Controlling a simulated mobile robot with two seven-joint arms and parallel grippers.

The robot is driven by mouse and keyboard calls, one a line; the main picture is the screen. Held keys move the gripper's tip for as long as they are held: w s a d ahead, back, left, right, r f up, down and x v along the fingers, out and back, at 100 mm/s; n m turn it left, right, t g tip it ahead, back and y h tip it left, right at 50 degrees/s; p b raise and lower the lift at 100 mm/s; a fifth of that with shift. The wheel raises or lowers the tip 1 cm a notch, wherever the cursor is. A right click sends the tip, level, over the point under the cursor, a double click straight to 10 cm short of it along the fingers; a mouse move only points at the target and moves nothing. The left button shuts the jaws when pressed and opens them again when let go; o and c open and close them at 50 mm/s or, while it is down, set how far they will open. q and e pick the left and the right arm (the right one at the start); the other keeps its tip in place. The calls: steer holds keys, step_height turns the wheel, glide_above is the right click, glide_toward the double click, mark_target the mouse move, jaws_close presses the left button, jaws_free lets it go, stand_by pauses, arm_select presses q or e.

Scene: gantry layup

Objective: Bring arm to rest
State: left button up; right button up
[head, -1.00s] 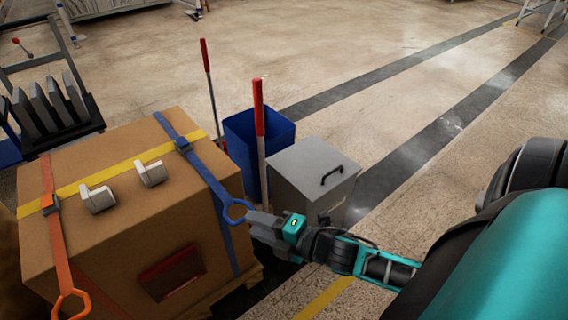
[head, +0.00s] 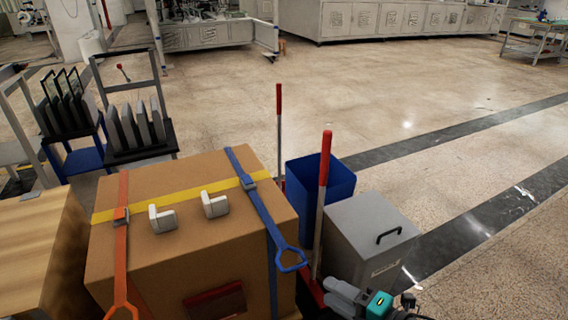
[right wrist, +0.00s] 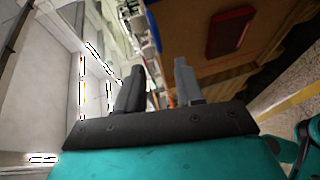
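My right gripper (head: 346,296) is at the bottom edge of the head view, just right of and below the cardboard box's right corner. In the right wrist view its two fingers (right wrist: 158,85) stand apart with nothing between them. It is apart from the blue strap (head: 262,207), whose loop hangs at the box's right edge. Most of my right arm is out of the head view. My left gripper is in neither view now.
The cardboard box (head: 170,255) carries an orange strap (head: 121,240) and two pale corner pieces (head: 214,205). A grey lidded bin (head: 362,240), a blue bin (head: 341,182) and red-handled poles (head: 325,160) stand close to the gripper. Open floor lies beyond.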

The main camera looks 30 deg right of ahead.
steer(key=shift+a, duration=0.1)
